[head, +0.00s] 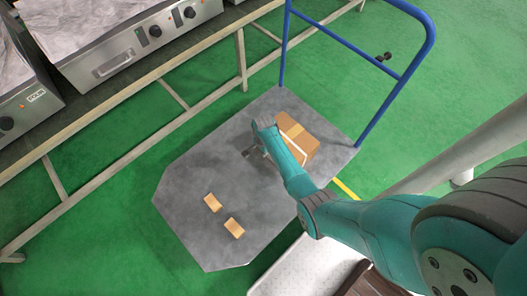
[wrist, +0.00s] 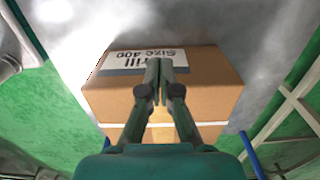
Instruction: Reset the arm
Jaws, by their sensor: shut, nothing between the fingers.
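My arm reaches from the right of the head view out over a grey platform cart. My gripper (head: 256,152) is at its end, beside a cardboard box. In the wrist view my gripper (wrist: 157,68) is shut, with its fingers together and nothing between them. The box (wrist: 215,85) lies behind the fingers there, with a label reading "Grill Size 400". In the head view the box (head: 298,133) stands on the cart and is partly hidden by my arm. I cannot tell whether the fingers touch it.
The cart (head: 190,180) has a blue handle (head: 432,40) at the upper right. Two small tan pieces (head: 212,203) (head: 234,228) lie on its bare deck. A bench (head: 150,92) with metal heating appliances (head: 125,55) runs along the upper left. Green floor lies between.

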